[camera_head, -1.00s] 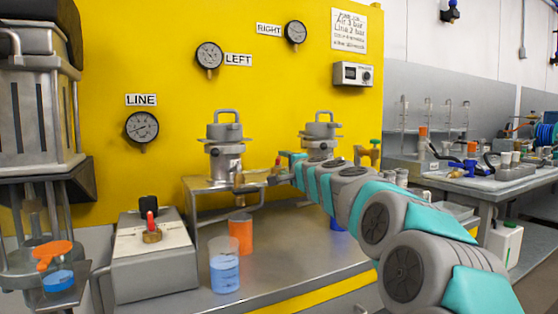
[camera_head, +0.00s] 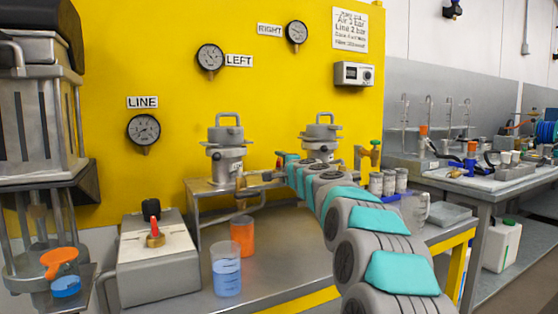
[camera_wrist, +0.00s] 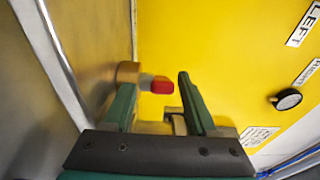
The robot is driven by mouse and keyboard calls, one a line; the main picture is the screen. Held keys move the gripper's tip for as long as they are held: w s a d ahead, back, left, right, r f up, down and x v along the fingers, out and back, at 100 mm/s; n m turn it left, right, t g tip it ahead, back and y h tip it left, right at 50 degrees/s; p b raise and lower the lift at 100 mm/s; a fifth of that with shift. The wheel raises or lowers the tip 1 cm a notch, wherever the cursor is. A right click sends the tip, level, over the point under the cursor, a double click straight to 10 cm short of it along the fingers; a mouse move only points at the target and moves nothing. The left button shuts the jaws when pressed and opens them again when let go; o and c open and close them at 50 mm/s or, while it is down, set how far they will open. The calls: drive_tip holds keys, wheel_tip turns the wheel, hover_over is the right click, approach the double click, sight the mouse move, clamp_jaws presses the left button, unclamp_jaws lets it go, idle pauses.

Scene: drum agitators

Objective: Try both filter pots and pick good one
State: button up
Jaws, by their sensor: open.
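Two grey metal filter pots with top handles stand on a raised metal stand: the left pot (camera_head: 226,150) and the right pot (camera_head: 321,130), whose lower part is partly hidden by my arm. My gripper (camera_head: 275,168) is just right of the left pot's lower fittings. In the wrist view my gripper (camera_wrist: 157,85) is open, and a red-tipped lever (camera_wrist: 160,85) shows between its fingers; I cannot tell whether they touch it. The LEFT gauge (camera_head: 210,57), RIGHT gauge (camera_head: 296,33) and LINE gauge (camera_head: 144,129) hang on the yellow panel.
A beaker of blue liquid (camera_head: 226,270) and an orange container (camera_head: 242,236) stand on the bench before the stand. A grey box (camera_head: 157,270) with a red-handled valve is at left. Several small cups (camera_head: 389,182) and a clear jug (camera_head: 418,209) are right of my arm.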

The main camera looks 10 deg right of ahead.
drive_tip(key=shift+w, duration=0.2)
clamp_jaws()
idle(0.5)
